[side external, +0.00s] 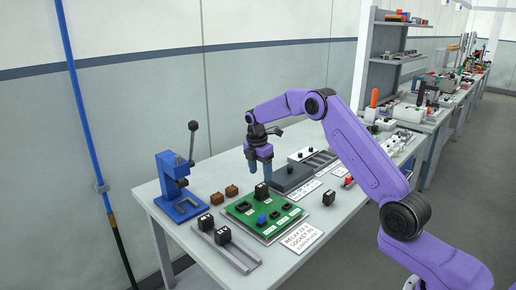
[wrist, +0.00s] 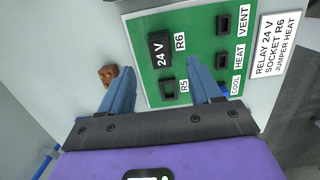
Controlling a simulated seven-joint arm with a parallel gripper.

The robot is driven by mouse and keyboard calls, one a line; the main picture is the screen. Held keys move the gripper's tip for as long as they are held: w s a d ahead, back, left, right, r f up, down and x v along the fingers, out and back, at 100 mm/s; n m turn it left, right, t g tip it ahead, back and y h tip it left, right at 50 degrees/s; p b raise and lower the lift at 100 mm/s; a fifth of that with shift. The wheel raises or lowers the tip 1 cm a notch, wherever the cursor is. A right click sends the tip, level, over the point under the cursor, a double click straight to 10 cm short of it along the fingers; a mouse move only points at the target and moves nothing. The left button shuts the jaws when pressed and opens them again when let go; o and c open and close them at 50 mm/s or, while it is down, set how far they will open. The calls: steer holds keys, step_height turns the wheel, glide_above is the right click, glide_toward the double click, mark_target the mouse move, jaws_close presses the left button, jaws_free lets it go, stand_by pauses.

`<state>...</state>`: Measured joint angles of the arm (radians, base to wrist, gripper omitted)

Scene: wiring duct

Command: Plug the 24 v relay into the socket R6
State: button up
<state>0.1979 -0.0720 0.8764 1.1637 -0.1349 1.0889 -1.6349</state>
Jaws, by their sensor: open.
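The black relay marked 24 V (wrist: 161,48) sits upright at the place labelled R6 on the green board (wrist: 146,22). Its underside is hidden, so I cannot tell how deep it is seated. In the side view the relay (side external: 262,191) stands at the board's far edge. My gripper (side external: 260,168) is above it, pointing down. In the wrist view my gripper (wrist: 159,64) is open and empty, its blue fingers apart with the relay beyond and between their tips. The R5 socket (wrist: 167,89) beside it is empty.
A blue jumper (side external: 262,219) is on the board. Other black relays (side external: 222,234) stand on a grey rail at the front. Brown blocks (side external: 231,191), a blue press (side external: 177,190) and a dark grey box (side external: 291,178) are nearby. A card (side external: 298,237) reads relay 24 V, socket R6, jumper heat.

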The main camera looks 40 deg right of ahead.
mark_target(258, 187)
step_height(258, 187, up, 10)
steer(key=a, duration=0.1)
steer(key=shift+a, duration=0.2)
stand_by(0.4)
steer(key=s+a+r+m+y, duration=0.1)
steer(key=s+a+r+m, duration=0.15)
steer(key=s+a, duration=1.65)
steer(key=s+d+f+m, duration=0.1)
steer(key=s+d+f, duration=0.1)
steer(key=s, duration=1.1)
steer(key=s+d+f+m, duration=0.2)
steer(key=s, duration=1.1)
steer(key=shift+s+f+y, duration=0.25)
steer(key=shift+s+y, duration=0.1)
steer(key=shift+y, duration=0.05)
